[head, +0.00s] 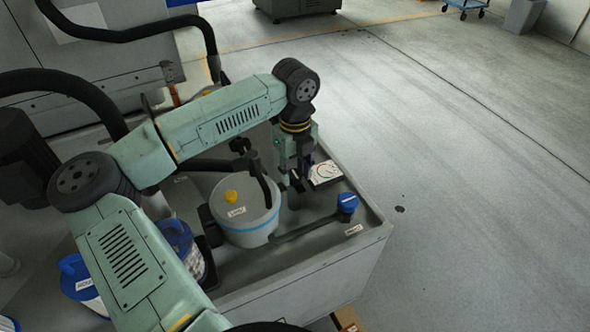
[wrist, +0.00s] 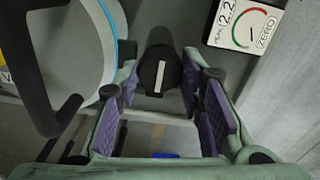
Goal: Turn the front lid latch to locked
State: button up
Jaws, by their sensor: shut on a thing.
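The front lid latch appears to be the dark round knob (wrist: 160,72) with a white bar, in the wrist view. The bar runs roughly up and down in that picture. My gripper (wrist: 165,85) has its purple pads on both sides of this knob and is shut on it. In the head view my gripper (head: 297,182) points down beside the grey-white pot (head: 240,222) with a blue band and a yellow cap. The latch is hidden there by my gripper. No lock markings on the latch can be read.
A dial gauge card (head: 325,173) lies just right of my gripper; it also shows in the wrist view (wrist: 243,24). A blue-capped knob (head: 347,203) stands near the bench's right edge. A black curved handle (head: 262,180) rises by the pot. Blue-lidded containers stand left. Open floor lies right.

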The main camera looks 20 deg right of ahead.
jog(key=shift+f+b, duration=0.1)
jog(key=shift+b, duration=0.2)
jog(key=m+b, duration=0.3)
jog(key=b, duration=0.1)
jog(key=shift+f+m, duration=0.15)
jog(key=shift+m, duration=0.25)
jog(key=m+b, duration=0.3)
jog(key=m, duration=0.1)
jog(key=shift+m, duration=0.3)
jog(key=m+b, duration=0.2)
jog(key=m, duration=0.2)
jog(key=shift+r, duration=0.2)
jog(key=shift+w+r+m+b, duration=0.1)
jog(key=shift+m+b, duration=0.55)
jog(key=shift+m, duration=2.15)
jog(key=o, duration=1.2)
jog(key=shift+a, duration=0.1)
jog(key=shift+c, duration=0.2)
